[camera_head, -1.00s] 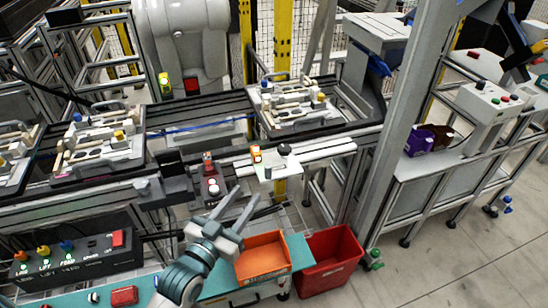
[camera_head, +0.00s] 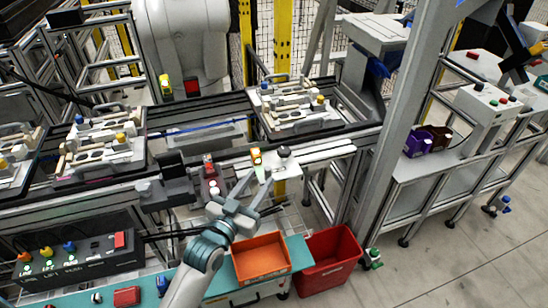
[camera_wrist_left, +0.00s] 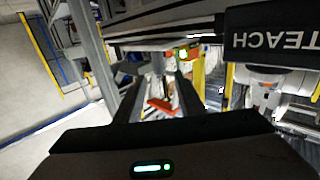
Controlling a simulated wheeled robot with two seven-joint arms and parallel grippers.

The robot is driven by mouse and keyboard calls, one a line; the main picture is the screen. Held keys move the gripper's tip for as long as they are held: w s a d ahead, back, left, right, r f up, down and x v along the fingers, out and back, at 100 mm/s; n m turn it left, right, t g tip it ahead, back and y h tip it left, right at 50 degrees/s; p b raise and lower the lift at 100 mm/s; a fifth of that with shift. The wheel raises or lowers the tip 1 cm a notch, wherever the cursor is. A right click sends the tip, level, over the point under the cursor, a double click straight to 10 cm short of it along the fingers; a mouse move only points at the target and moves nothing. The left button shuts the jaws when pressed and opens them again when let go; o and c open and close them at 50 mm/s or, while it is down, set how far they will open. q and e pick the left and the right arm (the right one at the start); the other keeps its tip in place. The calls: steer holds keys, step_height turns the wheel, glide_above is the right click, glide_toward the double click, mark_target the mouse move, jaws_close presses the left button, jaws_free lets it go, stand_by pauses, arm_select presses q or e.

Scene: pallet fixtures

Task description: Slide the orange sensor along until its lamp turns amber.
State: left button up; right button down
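The orange sensor (camera_head: 256,155) sits on the white plate at the rail, left of a dark round knob (camera_head: 283,152). It also shows in the left wrist view (camera_wrist_left: 193,48), beyond the fingers, with a small bright yellow-green spot on it. In the head view its lamp is too small to tell the colour surely. My left gripper (camera_head: 253,182) is open and empty, its fingers spread just below the sensor and pointing up at it. In the left wrist view the gripper (camera_wrist_left: 158,75) has a clear gap between its fingers. My right gripper is not in view.
An orange bin (camera_head: 262,262) and a red bin (camera_head: 329,265) stand below the gripper. A fixture pallet (camera_head: 290,98) lies behind the rail. A grey post (camera_head: 385,130) rises at right.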

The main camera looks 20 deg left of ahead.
mark_target(274, 170)
arm_select(q)
steer(key=w, duration=0.2)
steer(key=w+d+p, duration=0.1)
steer(key=w, duration=0.5)
steer(key=shift+w+d+p, duration=0.2)
steer(key=shift+d+p, duration=0.1)
steer(key=shift+w+d, duration=0.15)
steer(key=shift+w, duration=0.55)
steer(key=c, duration=0.8)
jaws_close()
